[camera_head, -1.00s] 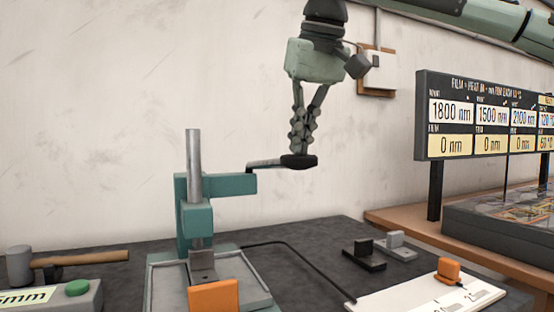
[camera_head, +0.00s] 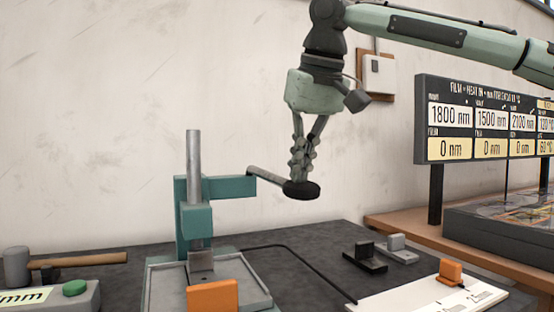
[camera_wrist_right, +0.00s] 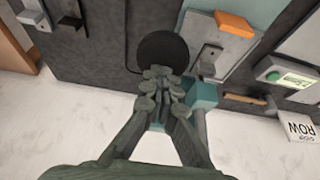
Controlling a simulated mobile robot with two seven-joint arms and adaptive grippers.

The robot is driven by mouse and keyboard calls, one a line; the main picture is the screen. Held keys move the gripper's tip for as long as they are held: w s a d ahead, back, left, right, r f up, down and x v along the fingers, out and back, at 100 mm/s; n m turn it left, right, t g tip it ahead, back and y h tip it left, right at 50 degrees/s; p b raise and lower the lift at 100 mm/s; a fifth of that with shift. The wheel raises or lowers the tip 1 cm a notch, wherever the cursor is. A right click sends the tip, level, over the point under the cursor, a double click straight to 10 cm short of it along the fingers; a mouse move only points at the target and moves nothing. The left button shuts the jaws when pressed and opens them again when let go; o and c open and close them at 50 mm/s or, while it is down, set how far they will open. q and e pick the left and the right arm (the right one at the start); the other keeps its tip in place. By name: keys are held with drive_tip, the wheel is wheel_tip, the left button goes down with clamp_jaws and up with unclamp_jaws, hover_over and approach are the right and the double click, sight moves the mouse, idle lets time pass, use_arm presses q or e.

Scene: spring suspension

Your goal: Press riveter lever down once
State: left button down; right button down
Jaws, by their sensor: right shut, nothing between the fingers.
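The riveter (camera_head: 196,219) is a teal press with a grey vertical post, standing on a tray-like base on the dark bench. Its lever (camera_head: 267,182) is a grey rod sloping down to the right, ending in a black knob (camera_head: 301,190). My right gripper (camera_head: 300,178) is shut, with nothing between its fingers, and its tips rest on or just above the knob. In the right wrist view the black knob (camera_wrist_right: 163,52) lies right at the fingertips (camera_wrist_right: 157,75), partly covered by them. My left gripper is in neither view.
An orange block (camera_head: 213,297) sits at the front of the riveter base. A hammer (camera_head: 75,260) and a box with a green button (camera_head: 75,288) are at the left. Black and grey stands (camera_head: 366,256) and a white plate (camera_head: 420,304) are at the right. A display board (camera_head: 427,120) stands behind.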

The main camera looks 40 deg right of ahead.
wheel_tip(320, 180, up, 3)
drive_tip(key=p, duration=0.3)
drive_tip(key=shift+w+f, duration=0.1)
drive_tip(key=shift+f, duration=0.1)
wheel_tip(320, 180, up, 7)
drive_tip(key=shift+r, duration=0.2)
idle(0.6)
idle(0.7)
